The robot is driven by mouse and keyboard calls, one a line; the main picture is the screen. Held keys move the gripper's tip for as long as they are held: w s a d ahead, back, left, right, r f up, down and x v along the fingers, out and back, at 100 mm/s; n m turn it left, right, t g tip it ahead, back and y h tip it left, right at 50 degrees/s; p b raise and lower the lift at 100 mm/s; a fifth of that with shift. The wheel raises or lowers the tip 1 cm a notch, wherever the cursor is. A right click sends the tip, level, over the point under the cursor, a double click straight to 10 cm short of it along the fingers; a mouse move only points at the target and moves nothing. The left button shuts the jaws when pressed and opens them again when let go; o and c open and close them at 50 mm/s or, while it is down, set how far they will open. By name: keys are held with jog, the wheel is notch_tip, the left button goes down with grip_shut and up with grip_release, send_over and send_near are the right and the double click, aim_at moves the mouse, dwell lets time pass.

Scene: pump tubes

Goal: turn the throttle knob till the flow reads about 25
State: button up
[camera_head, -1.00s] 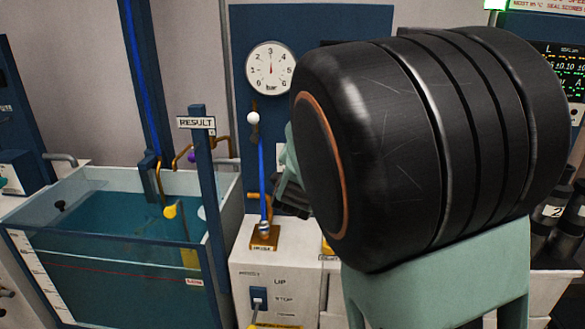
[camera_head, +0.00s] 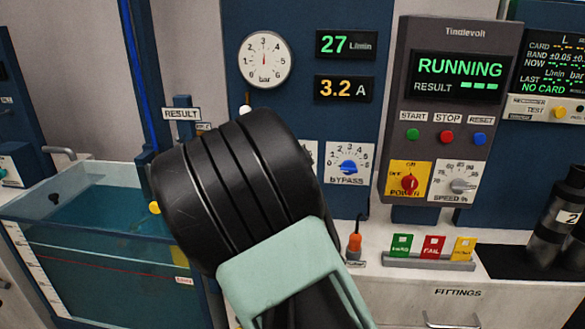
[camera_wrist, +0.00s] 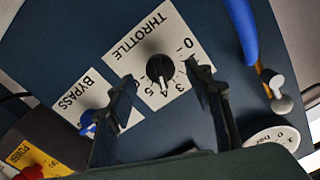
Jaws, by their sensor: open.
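The black throttle knob (camera_wrist: 160,68) sits on its white THROTTLE plate (camera_wrist: 128,48) in the wrist view. Its pointer is toward the stretch between 3 and 5. My gripper (camera_wrist: 163,77) is open, with one finger to each side of the knob in the picture; I see no contact. In the head view my arm hides the gripper and the knob; only a sliver of the throttle plate (camera_head: 313,155) shows. The green flow display (camera_head: 346,44) reads 27 L/min.
The blue bypass knob (camera_head: 348,167) is right of the throttle; it also shows near a finger in the wrist view (camera_wrist: 87,121). The pressure gauge (camera_head: 264,60) reads near 3 bar. The controller screen (camera_head: 460,67) says RUNNING. The water tank (camera_head: 85,265) is at left.

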jog(key=shift+w+d, duration=0.25)
jog(key=shift+w, duration=0.9)
jog(key=shift+w+d, duration=0.2)
jog(key=shift+w, duration=0.95)
jog(key=c, duration=1.2)
jog(key=shift+o, duration=0.2)
jog(key=shift+n, duration=0.5)
jog(key=o, duration=1.2)
jog(key=shift+c, duration=0.2)
jog(key=shift+s, duration=0.15)
